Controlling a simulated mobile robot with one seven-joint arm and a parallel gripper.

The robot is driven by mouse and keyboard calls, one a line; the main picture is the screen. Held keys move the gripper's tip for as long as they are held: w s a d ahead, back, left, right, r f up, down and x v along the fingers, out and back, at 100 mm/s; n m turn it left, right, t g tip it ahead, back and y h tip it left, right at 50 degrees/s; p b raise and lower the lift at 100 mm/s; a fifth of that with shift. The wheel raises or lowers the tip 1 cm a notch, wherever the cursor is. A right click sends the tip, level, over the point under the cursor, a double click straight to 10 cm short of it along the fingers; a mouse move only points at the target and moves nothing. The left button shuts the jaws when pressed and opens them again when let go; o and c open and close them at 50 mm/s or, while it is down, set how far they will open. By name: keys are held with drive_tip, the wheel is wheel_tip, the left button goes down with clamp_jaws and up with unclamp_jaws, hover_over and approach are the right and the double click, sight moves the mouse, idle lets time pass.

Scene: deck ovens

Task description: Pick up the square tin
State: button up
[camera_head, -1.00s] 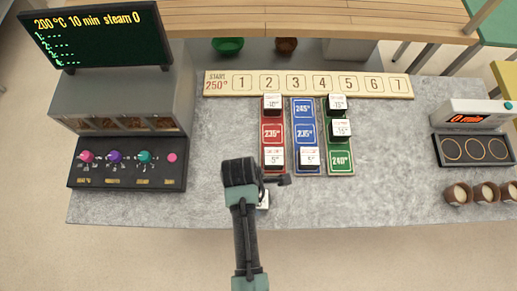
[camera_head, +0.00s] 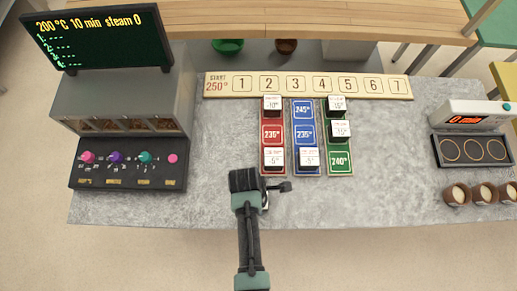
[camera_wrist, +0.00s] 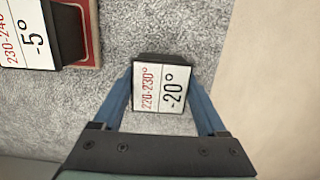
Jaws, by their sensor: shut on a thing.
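The square tin (camera_wrist: 163,88) is a small dark block with a white top label reading "220-230°" and "-20°". In the wrist view my gripper (camera_wrist: 162,78) has its two blue fingers against the tin's left and right sides, shut on it. In the head view the tin (camera_head: 265,201) is mostly hidden by my gripper; only a bit of its white top shows, near the front of the grey counter. I cannot tell whether it touches the counter.
Red (camera_head: 272,135), blue (camera_head: 304,112) and green (camera_head: 340,160) strips carry several similar labelled blocks just beyond my gripper. A numbered wooden board (camera_head: 308,84) lies behind them. An oven panel (camera_head: 128,175) stands left, brown cups (camera_head: 455,196) right.

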drive_tip(key=c, duration=0.5)
drive_tip(key=shift+c, duration=0.2)
drive_tip(key=shift+r, duration=0.15)
